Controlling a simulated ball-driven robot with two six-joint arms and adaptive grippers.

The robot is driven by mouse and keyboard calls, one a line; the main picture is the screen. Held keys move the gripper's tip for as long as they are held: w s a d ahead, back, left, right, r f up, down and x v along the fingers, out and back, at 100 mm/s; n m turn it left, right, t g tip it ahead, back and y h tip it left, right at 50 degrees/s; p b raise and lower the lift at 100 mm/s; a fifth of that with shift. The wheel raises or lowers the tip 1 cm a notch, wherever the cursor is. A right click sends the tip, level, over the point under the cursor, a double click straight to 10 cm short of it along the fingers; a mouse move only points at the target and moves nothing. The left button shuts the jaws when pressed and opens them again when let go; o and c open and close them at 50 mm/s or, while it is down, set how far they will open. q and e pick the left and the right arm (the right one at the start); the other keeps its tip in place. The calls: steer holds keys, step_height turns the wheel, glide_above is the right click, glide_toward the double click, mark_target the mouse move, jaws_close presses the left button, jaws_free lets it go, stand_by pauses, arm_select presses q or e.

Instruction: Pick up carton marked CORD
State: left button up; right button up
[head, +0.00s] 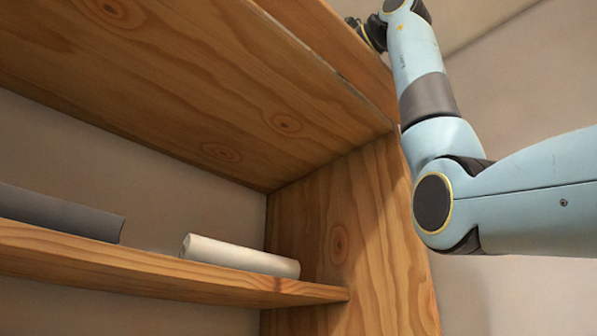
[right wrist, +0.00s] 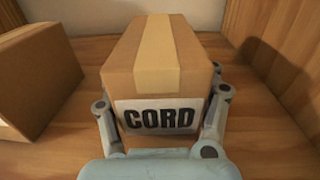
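The carton marked CORD (right wrist: 158,80) is a brown cardboard box with a tan tape strip on top and a white label on its front, in the middle of the right wrist view. My right gripper (right wrist: 161,95) has one finger on each side of it, close against its sides. Whether the fingers press on it I cannot tell. The carton's underside is hidden. In the head view my right gripper (head: 367,34) is partly hidden at the upper shelf's edge, and the carton is out of sight. My left gripper is not in view.
A second brown carton (right wrist: 40,75) stands on the wooden shelf (right wrist: 90,47) to the left, with a gap between. A wooden side wall (right wrist: 280,45) rises on the right. On the lower shelf (head: 170,275) lie a dark grey object (head: 60,215) and a white roll (head: 240,256).

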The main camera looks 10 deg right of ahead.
steer(key=c, duration=0.7)
